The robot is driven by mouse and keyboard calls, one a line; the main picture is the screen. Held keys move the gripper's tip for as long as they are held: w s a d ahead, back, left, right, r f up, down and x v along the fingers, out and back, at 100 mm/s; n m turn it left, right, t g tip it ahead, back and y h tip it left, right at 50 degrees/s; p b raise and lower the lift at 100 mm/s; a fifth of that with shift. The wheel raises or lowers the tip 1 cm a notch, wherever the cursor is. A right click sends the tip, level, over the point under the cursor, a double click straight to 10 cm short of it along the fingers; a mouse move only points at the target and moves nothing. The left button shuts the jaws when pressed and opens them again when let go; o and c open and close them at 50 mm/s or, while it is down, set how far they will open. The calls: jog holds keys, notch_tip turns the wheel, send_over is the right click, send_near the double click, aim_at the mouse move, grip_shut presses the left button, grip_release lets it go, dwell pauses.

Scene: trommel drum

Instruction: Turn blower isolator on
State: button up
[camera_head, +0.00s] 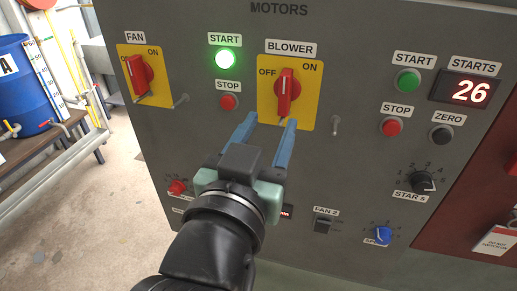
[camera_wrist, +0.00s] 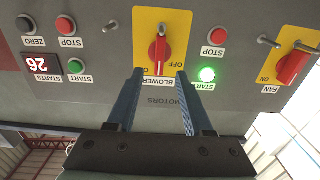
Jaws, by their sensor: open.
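The blower isolator is a red rotary handle (camera_head: 286,92) on a yellow plate (camera_head: 267,106) marked OFF at upper left and ON at upper right. The handle stands roughly upright in the head view; I cannot tell which mark it points to. It also shows upside down in the wrist view, as a red handle (camera_wrist: 158,50) beyond the fingertips. My gripper (camera_head: 268,121) is open, its two blue fingers apart and empty. In the head view it sits below the handle. In the wrist view my gripper (camera_wrist: 160,74) points at the plate, with the handle between the finger lines.
A similar red FAN isolator (camera_head: 139,74) is at left. Between them are a lit green START button (camera_head: 225,60) and a red STOP button (camera_head: 228,102). A STARTS display (camera_head: 469,91) reads 26.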

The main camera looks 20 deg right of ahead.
jog(key=p+v, duration=0.1)
jog(key=p, duration=0.1)
jog(key=p+v, duration=0.2)
jog(key=shift+d+r+p, duration=0.1)
jog(key=shift+r+p, duration=0.2)
jog(key=shift+p, duration=0.05)
jog(key=shift+s+a+f+p, duration=0.25)
jog(key=shift+s+a+p, duration=0.4)
jog(key=shift+p, duration=1.65)
jog(key=shift+s+d, duration=0.1)
